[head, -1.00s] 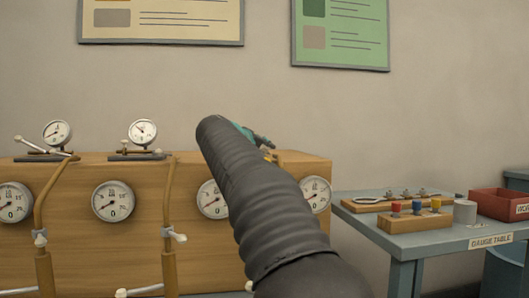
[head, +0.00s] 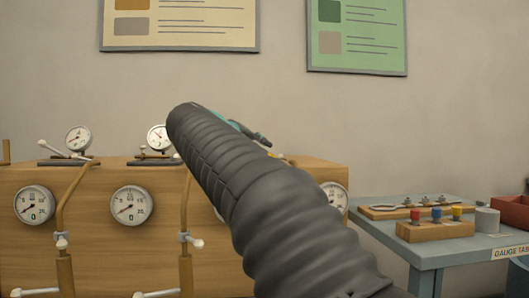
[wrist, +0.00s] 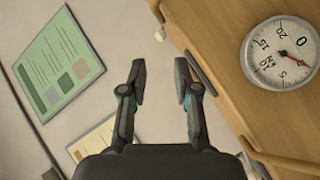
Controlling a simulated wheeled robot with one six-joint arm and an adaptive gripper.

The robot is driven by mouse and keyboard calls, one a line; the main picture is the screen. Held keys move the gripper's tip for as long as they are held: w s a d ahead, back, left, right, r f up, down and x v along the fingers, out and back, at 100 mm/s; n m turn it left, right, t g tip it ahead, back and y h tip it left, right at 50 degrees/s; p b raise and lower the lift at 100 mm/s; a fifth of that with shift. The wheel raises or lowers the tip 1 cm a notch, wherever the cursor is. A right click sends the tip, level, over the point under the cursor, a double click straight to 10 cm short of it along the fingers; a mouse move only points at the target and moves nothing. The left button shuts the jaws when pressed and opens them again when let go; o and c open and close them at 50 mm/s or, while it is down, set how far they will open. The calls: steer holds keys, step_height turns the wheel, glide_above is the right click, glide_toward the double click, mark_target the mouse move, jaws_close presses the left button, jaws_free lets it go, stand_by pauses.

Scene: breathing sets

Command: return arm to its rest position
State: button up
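My gripper (wrist: 160,82) is open and empty in the wrist view, its two fingers apart with nothing between them. In the head view my dark ribbed arm reaches up and to the left in front of the wooden gauge bench (head: 95,235). Only a small part of my gripper (head: 258,137) shows there, beyond the arm's far end. The wrist view is tilted and shows the bench front (wrist: 230,35) with a round gauge (wrist: 281,53) to the right of the fingers.
Several dial gauges, such as one at the left (head: 35,205), and brown pipes (head: 70,205) line the bench. The blue-grey gauge table (head: 450,240) at the right bears a wooden block (head: 435,231) with coloured knobs, a grey cylinder (head: 487,221) and a red bin (head: 513,212). Posters (head: 357,35) hang on the wall.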

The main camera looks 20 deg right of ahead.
stand_by(0.4)
steer(key=s+a+f+g+y, duration=0.1)
steer(key=s+a+f+y, duration=0.2)
steer(key=s+f, duration=0.7)
steer(key=s+a+f+g+y+p, duration=0.1)
steer(key=s+a+f+y, duration=0.2)
steer(key=s+f, duration=0.7)
steer(key=s+a+f+m+g+y, duration=0.1)
steer(key=s+a+f+y, duration=0.3)
steer(key=s+f, duration=0.6)
step_height(320, 180, down, 10)
steer(key=shift+s+r+g+y+p, duration=0.1)
steer(key=shift+s+g+y+p, duration=0.25)
steer(key=shift+y, duration=0.85)
steer(key=shift+w, duration=0.15)
